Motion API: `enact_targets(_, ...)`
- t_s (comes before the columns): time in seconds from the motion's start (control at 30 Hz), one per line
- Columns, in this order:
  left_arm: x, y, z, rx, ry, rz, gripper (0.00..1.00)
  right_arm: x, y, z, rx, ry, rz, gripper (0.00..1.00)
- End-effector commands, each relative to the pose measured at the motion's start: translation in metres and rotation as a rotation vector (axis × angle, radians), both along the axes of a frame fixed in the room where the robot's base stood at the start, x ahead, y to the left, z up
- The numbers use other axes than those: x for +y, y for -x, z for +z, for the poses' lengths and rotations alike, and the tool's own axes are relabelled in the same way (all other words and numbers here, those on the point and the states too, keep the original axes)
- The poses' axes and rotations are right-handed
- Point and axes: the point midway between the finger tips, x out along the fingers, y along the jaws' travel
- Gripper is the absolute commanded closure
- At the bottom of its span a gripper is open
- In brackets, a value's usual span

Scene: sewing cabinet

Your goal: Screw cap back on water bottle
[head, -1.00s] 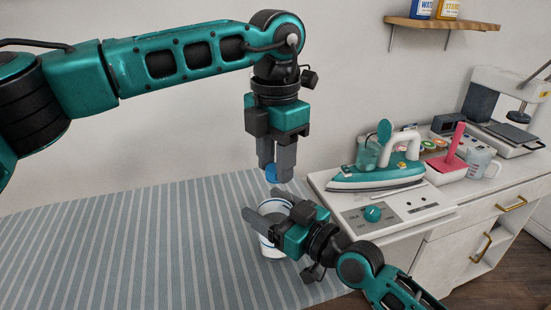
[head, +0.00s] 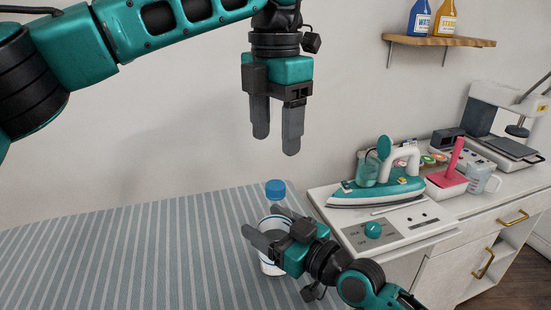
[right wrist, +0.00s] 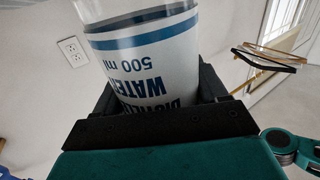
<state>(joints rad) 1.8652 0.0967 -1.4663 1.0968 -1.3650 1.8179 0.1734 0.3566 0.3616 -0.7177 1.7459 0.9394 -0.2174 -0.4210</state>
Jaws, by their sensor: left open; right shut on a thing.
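The water bottle (head: 267,263) stands upright on the striped surface, clear with a white and blue label. Its label, reading 500 ml and water, fills the right wrist view (right wrist: 150,65). The blue cap (head: 275,189) sits at the top of the bottle's neck; I cannot tell how tightly it is seated. My right gripper (head: 266,224) is shut around the bottle's body. My left gripper (head: 276,144) is open and empty, pointing down, a clear gap above the cap.
A striped ironing surface (head: 130,250) lies to the left, largely clear. At the right, a white cabinet (head: 440,240) carries a teal iron (head: 375,190), a pink object (head: 448,178) and a measuring cup (head: 480,178). A shelf (head: 440,41) with bottles hangs above.

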Motion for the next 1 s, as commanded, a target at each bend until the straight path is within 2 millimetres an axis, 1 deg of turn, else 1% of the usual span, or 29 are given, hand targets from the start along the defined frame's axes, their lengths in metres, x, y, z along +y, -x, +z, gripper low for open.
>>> enact_targets(0.03, -0.001, 0.0, 0.01, -0.002, 0.001, 0.001, 0.37, 0.0, 0.0, -0.001, 0.001, 0.001, 0.0, 1.0)
enact_targets(0.1, -0.001, 0.0, 0.02, -0.002, 0.001, 0.0, 0.37, 0.0, 0.0, -0.001, 0.001, 0.001, 0.0, 1.0)
enact_targets(0.2, 0.0, 0.0, 0.029, -0.001, -0.001, 0.0, 0.37, 0.0, 0.0, -0.001, 0.001, 0.001, 0.0, 1.0)
enact_targets(0.33, 0.0, 0.0, 0.034, 0.0, 0.0, 0.0, 0.37, 0.0, 0.0, -0.001, 0.001, 0.001, 0.0, 1.0)
enact_targets(0.57, 0.0, 0.0, 0.034, 0.0, 0.0, 0.0, 0.37, 0.0, 0.0, -0.001, 0.001, 0.001, 0.0, 1.0)
enact_targets(0.6, 0.0, 0.0, 0.034, 0.0, 0.0, 0.0, 0.37, 0.0, 0.0, -0.001, 0.001, 0.001, 0.0, 0.26)
enact_targets(0.87, 0.0, 0.0, 0.034, 0.0, 0.0, 0.0, 0.37, 0.0, 0.0, 0.0, 0.001, 0.001, 0.0, 0.01)
enact_targets(1.0, 0.0, 0.0, 0.034, 0.0, 0.0, 0.0, 0.37, 0.0, 0.0, 0.0, 0.001, 0.001, 0.0, 0.0)
